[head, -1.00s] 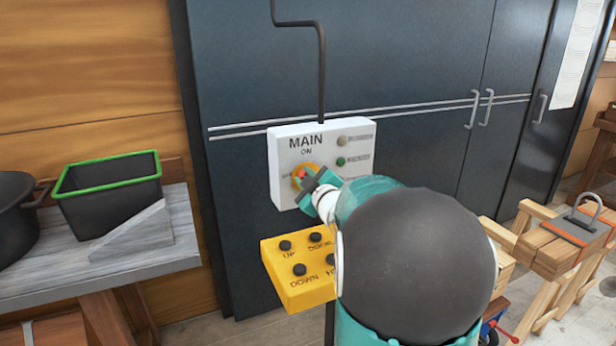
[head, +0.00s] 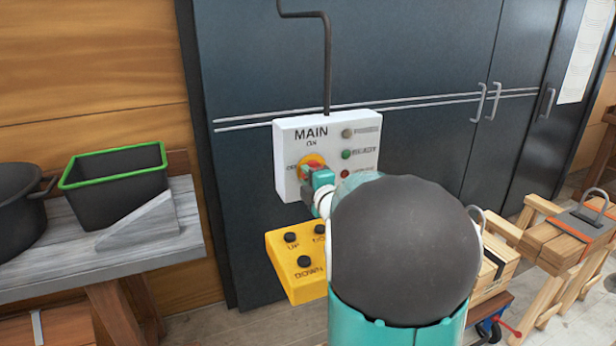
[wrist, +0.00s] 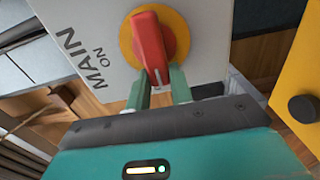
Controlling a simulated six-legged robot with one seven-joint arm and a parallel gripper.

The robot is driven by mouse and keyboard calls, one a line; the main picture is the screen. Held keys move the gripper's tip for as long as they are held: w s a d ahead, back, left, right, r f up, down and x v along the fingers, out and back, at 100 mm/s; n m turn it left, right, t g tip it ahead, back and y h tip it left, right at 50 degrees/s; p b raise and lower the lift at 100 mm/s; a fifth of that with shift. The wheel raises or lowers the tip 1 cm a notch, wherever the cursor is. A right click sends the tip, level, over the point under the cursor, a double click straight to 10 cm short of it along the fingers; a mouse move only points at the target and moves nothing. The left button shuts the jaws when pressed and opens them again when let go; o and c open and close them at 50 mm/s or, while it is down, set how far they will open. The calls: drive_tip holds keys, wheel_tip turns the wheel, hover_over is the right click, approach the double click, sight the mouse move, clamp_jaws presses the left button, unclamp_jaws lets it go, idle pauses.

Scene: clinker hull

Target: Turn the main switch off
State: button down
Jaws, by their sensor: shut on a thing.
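The main switch is a red handle (head: 318,164) on a round yellow plate (head: 311,159), set in a white panel (head: 288,180) marked MAIN and ON. In the wrist view the red handle (wrist: 149,42) stands across its yellow plate (wrist: 128,42), its white-marked end toward my gripper. My gripper (wrist: 160,88) is shut on that end, with one green finger on each side. In the head view my gripper (head: 317,181) is at the lower right of the switch, and my arm covers part of the panel's lower edge. The exact dial position is hard to read.
A yellow button box (head: 282,265) hangs just below the panel, close to my arm. A dark cabinet (head: 410,140) stands behind. A bench with a green-rimmed bin (head: 115,185) is at left; wooden trestles (head: 560,250) are at right.

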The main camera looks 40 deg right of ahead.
drive_tip(key=shift+f, duration=0.15)
idle(0.3)
drive_tip(key=c, duration=1.2)
unclamp_jaws()
drive_tip(key=shift+c, duration=0.2)
drive_tip(key=shift+s, duration=0.1)
drive_tip(key=v, duration=1.3)
drive_tip(key=shift+s+a, duration=0.15)
drive_tip(key=shift+s, duration=0.15)
